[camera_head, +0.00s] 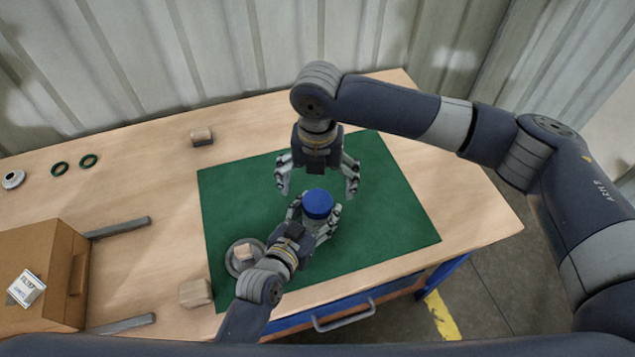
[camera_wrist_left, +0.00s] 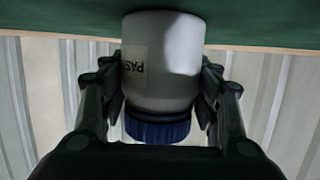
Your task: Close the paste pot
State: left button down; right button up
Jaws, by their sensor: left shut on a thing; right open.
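The paste pot is a white jar with a blue lid (camera_head: 317,203), standing on the green mat. The left wrist view shows its white body (camera_wrist_left: 165,60) upside down, with part of a "PASTE" label and the blue lid (camera_wrist_left: 157,128) on its top end. Whether the lid is fully tightened I cannot tell. My left gripper (camera_head: 316,222) is shut on the pot's body, one finger on each side. My right gripper (camera_head: 318,182) is open and empty, pointing down just behind and above the lid, its fingers spread wide.
The green mat (camera_head: 385,205) covers the right of the wooden table. A grey round dish (camera_head: 234,268) with a small block lies left of my left gripper. Wooden blocks (camera_head: 196,292) (camera_head: 201,136), green rings (camera_head: 60,168) and a brown box (camera_head: 45,270) are further left. The mat's right side is clear.

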pick_arm(q)
jog(key=shift+f, duration=0.1)
pick_arm(e)
notch_tip(320, 180, up, 12)
dwell(0.5)
pick_arm(q)
jog(key=shift+c, duration=2.4)
grip_release()
jog(key=v, duration=1.2)
